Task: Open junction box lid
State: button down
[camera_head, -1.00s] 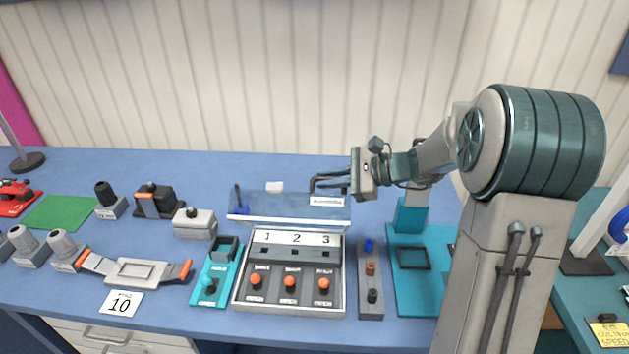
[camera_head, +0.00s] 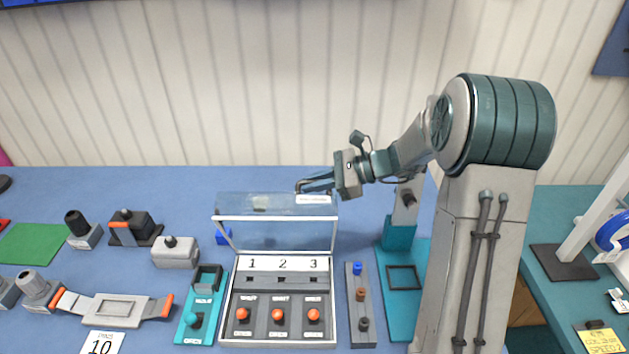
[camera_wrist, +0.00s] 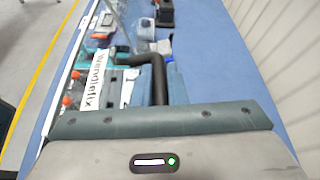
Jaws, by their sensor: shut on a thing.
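The junction box (camera_head: 228,325) stands on the blue table, with a panel marked 1, 2, 3 and orange-topped switches. Its clear lid (camera_head: 275,236) is raised at the back of the box, standing steeply, with a white label at its top right corner.
A teal switch block (camera_head: 192,322) stands close left of the box. A grey strip with coloured knobs (camera_head: 361,320) and a teal stand (camera_head: 398,250) are on the right. A grey block (camera_head: 175,253) sits behind left. The table behind the lid is clear, up to the panelled wall.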

jog(key=shift+d+f, duration=0.1)
jog(key=shift+f, duration=0.05)
jog(key=c, duration=1.7)
grip_release()
jog(key=b+v, duration=0.3)
jog(key=v, duration=1)
jog(key=shift+d+r, duration=0.2)
jog(key=shift+d, duration=0.15)
